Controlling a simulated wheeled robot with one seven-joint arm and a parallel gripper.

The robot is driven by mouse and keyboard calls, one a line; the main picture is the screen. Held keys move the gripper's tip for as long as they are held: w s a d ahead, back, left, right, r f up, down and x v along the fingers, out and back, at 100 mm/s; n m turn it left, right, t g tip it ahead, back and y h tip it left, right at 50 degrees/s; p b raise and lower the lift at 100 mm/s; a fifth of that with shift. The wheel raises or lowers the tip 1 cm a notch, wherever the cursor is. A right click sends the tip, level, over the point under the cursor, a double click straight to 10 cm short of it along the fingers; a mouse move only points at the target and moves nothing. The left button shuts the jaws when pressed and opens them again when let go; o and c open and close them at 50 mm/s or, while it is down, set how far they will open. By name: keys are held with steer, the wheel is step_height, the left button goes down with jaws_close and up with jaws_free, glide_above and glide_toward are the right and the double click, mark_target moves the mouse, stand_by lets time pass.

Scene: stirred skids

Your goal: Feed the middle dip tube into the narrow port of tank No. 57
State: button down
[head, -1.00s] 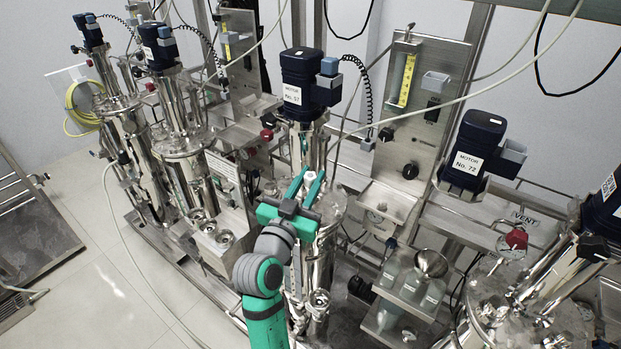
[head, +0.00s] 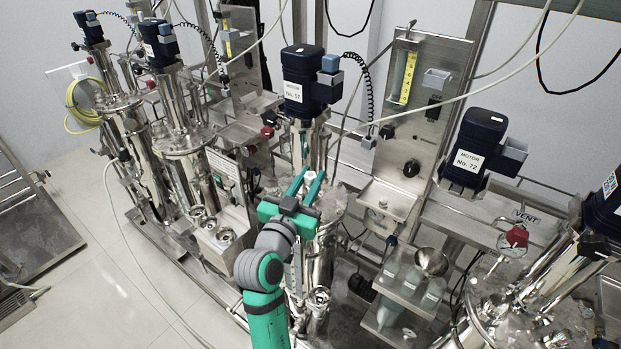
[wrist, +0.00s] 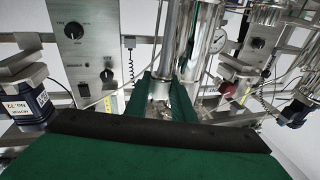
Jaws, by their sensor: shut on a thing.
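Tank No. 57 (head: 323,262) is the upright steel vessel in the middle of the head view, under the dark blue motor (head: 299,83) labelled No. 57. My gripper (head: 309,178) is at the tank's top, in front of the motor column. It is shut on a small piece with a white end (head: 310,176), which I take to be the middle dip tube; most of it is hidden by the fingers. In the wrist view my green fingers (wrist: 164,98) reach toward shiny steel fittings. The narrow port cannot be made out, nor whether the tube touches it.
Motor No. 72 (head: 472,149) and a red-knobbed vent fitting (head: 515,238) are at the right. A steel funnel (head: 431,262) and bottles stand on a low shelf right of the tank. More tanks stand at the left. Pale hoses cross the upper view.

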steer(key=shift+n+g, duration=0.3)
steer(key=shift+g, duration=0.2)
steer(key=shift+w+a+f, duration=0.1)
steer(key=shift+w+f, duration=0.15)
steer(key=shift+f, duration=0.7)
steer(key=shift+w+d+f, duration=0.1)
steer(key=shift+w+f, duration=0.2)
steer(key=shift+f, duration=0.7)
steer(key=shift+w+a+f, duration=0.1)
steer(key=shift+w+f, duration=0.15)
steer(key=shift+f, duration=0.7)
steer(key=shift+s+a+f, duration=0.1)
steer(key=shift+s+f, duration=0.05)
steer(key=shift+f, duration=0.25)
steer(key=shift+f, duration=0.85)
steer(key=shift+d+f, duration=0.2)
steer(key=shift+d, duration=0.1)
steer(key=shift+a+f, duration=0.35)
steer(key=shift+f, duration=0.1)
steer(key=shift+d+f, duration=0.1)
steer(key=shift+f, duration=0.15)
steer(key=c, duration=1.4)
jaws_free()
steer(key=shift+c, duration=0.2)
